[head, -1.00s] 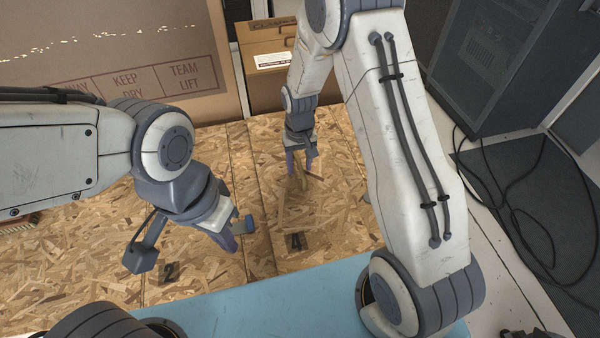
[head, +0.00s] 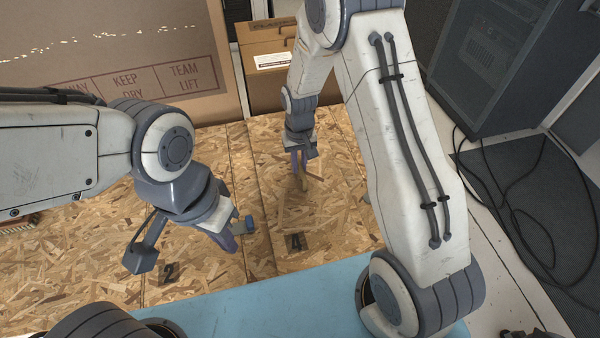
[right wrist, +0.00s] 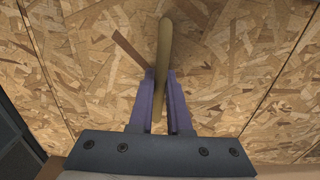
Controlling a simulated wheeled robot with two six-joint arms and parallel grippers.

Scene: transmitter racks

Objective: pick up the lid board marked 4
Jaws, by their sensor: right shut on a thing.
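The lid board marked 4 (head: 325,225) is a speckled wood-strand panel, with its dark number 4 (head: 296,242) near the front edge. It also fills the middle of the right wrist view (right wrist: 225,75). A tan bar handle (right wrist: 165,38) stands on it. My right gripper (head: 300,170) is shut on this handle, its purple fingers (right wrist: 160,75) on either side of the bar. The handle's lower end (head: 304,185) shows below the fingers in the head view. The board looks level with its neighbour. My left gripper (head: 237,240) hangs above the boards at left; its finger gap is unclear.
The lid board marked 2 (head: 205,272) lies to the left, beside board 4. A blue surface (head: 270,305) runs along the front. Cardboard boxes (head: 280,85) stand behind. Black cables (head: 530,210) lie on the floor at right, near a dark cabinet (head: 490,65).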

